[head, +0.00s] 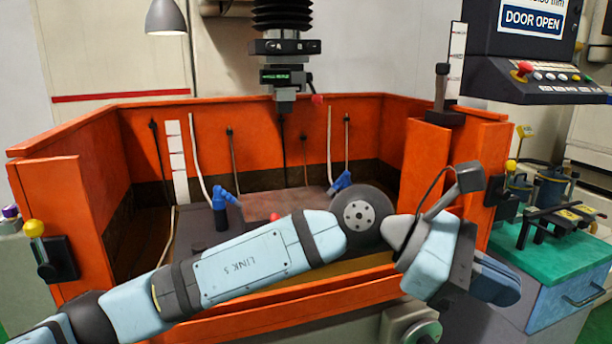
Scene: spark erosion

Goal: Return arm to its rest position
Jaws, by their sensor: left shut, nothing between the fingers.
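My left arm (245,265), pale blue with dark joints, comes in from the lower left and stretches across the front of the orange tank (85,225). Its wrist bends at a dark round joint at the tank's right front. My left gripper (500,284) is past the tank's right front corner, pointing right and slightly down, beside the grey cabinet. It looks shut, with nothing seen in it; its fingertips are partly hard to make out. My right gripper is not in view.
The dark machine head (283,48) hangs over the tank, with two blue nozzles (223,197) inside. A green-topped cabinet (560,262) with a black fixture (565,220) stands right of my gripper. The control panel (540,85) overhangs at upper right, its screen reading "DOOR OPEN".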

